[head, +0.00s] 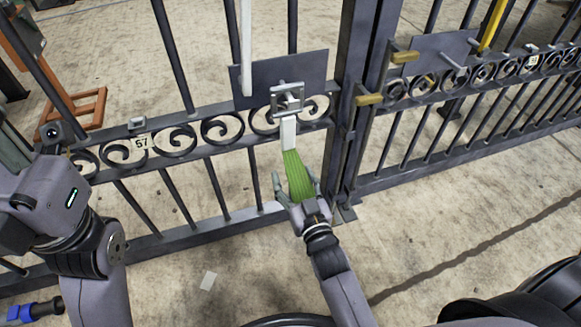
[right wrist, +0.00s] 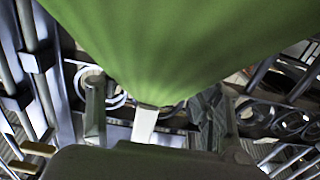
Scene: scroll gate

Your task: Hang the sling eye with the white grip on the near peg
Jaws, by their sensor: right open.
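The green sling (head: 298,176) hangs down in front of the left gate leaf. Its white grip (head: 288,132) is at the upper end, just under a light grey metal bracket or peg (head: 287,97) on the dark plate. I cannot tell whether the eye is around the peg. My right gripper (head: 297,189) is open, with its fingers on either side of the sling's lower part. In the right wrist view the sling (right wrist: 180,45) fills the top, and the white grip (right wrist: 145,124) shows between the spread fingers (right wrist: 155,120). My left gripper is out of view.
The dark gate post (head: 356,70) stands just right of the sling. The right leaf has a similar plate (head: 440,50) with a grey peg (head: 455,65) and a yellow bar (head: 493,25). Brass-coloured blocks (head: 369,100) stick out by the post. The floor in front is mostly clear.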

